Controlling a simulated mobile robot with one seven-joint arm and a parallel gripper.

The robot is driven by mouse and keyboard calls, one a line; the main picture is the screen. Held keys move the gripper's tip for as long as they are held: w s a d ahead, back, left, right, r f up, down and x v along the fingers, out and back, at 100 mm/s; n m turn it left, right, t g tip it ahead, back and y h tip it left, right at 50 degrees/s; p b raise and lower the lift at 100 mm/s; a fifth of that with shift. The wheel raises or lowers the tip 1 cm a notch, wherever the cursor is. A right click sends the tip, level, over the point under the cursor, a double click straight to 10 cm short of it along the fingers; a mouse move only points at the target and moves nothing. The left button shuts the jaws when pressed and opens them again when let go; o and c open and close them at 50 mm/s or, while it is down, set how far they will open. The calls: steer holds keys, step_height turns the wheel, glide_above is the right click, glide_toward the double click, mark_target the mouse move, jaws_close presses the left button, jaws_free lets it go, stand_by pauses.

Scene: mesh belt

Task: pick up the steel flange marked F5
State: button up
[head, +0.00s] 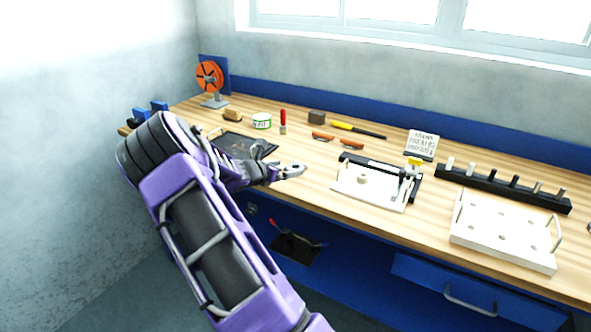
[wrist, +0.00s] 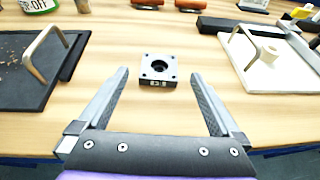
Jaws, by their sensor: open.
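A small square steel flange (wrist: 158,67) lies flat on the wooden bench in the wrist view. It has a dark round centre hole, corner holes and a short mark on its near side, too small to read surely. My gripper (wrist: 159,76) is open and empty, with one finger to each side of the flange in the picture. The fingertips appear apart from it, with bare wood on both sides. In the head view my gripper (head: 290,170) is over the bench between the dark tray and the white fixture, and I cannot make out the flange there.
A dark tray (wrist: 20,98) with a raised handle is to the left. A white fixture plate (wrist: 262,76) with a handle and boss is to the right. Tools lie behind. A black peg rack (head: 500,188) and white holed plate (head: 505,232) stand farther right.

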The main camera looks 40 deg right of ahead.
mark_target(298, 166)
steer(key=x, duration=0.4)
steer(key=shift+d+f, duration=0.1)
steer(key=shift+f, duration=0.05)
jaws_close()
